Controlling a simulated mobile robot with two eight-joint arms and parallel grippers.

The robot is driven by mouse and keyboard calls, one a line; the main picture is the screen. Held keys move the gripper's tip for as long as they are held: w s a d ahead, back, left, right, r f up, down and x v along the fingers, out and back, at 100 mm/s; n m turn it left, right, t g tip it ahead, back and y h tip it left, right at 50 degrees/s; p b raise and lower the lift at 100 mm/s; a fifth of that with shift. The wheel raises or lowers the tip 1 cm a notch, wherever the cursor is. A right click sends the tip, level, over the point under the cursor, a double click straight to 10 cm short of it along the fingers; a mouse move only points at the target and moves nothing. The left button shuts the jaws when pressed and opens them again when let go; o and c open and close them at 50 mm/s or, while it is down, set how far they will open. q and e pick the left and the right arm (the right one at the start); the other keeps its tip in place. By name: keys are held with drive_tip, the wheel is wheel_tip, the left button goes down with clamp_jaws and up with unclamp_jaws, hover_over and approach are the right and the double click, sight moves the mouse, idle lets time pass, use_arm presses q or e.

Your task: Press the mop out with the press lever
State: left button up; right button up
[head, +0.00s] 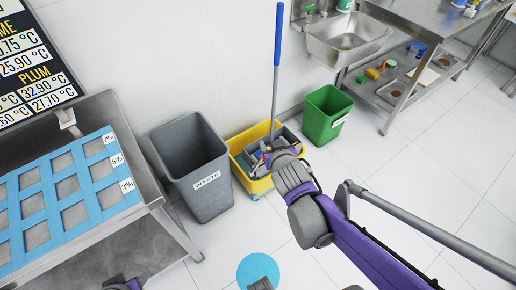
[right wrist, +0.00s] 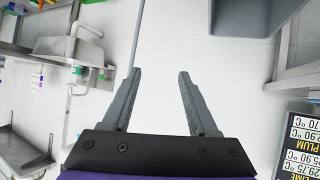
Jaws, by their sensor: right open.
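The yellow mop bucket (head: 235,145) stands on the floor between two bins. A grey press sits in its top, partly covered by my right gripper. The mop (head: 278,38) stands upright in it, with a blue handle top and grey pole. My right gripper (head: 258,158) is over the bucket and press in the head view; I cannot tell whether it touches anything. In the right wrist view the right gripper (right wrist: 159,75) is open, with nothing between its fingers. I cannot clearly make out the press lever. A small purple and dark part at the bottom left may be my left gripper.
A grey waste bin (head: 205,190) stands close left of the bucket, a green bin (head: 325,112) close right. A steel sink (head: 345,40) is behind at the right. A bench with a blue grid (head: 70,200) is at the left. The floor at the right is clear.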

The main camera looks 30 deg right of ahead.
drive_tip(key=w+d+f+n+t+b, duration=0.1)
drive_tip(key=w+d+f+t+b, duration=0.3)
drive_tip(key=w+d+t+b, duration=0.35)
drive_tip(key=s+f+n+y+b, duration=0.35)
drive_tip(key=f+n+y, duration=0.4)
drive_tip(key=f, duration=1.05)
drive_tip(key=shift+m+g+y, duration=0.45)
drive_tip(key=shift+m+y, duration=0.3)
drive_tip(key=x, duration=1.1)
drive_tip(key=shift+d+f+b, duration=0.1)
drive_tip(key=shift+d+b, duration=0.05)
drive_tip(key=shift+b, duration=0.15)
use_arm(q)
wheel_tip(320, 180, down, 14)
drive_tip(key=shift+s+f, duration=0.15)
use_arm(e)
drive_tip(key=shift+c, duration=0.2)
clamp_jaws()
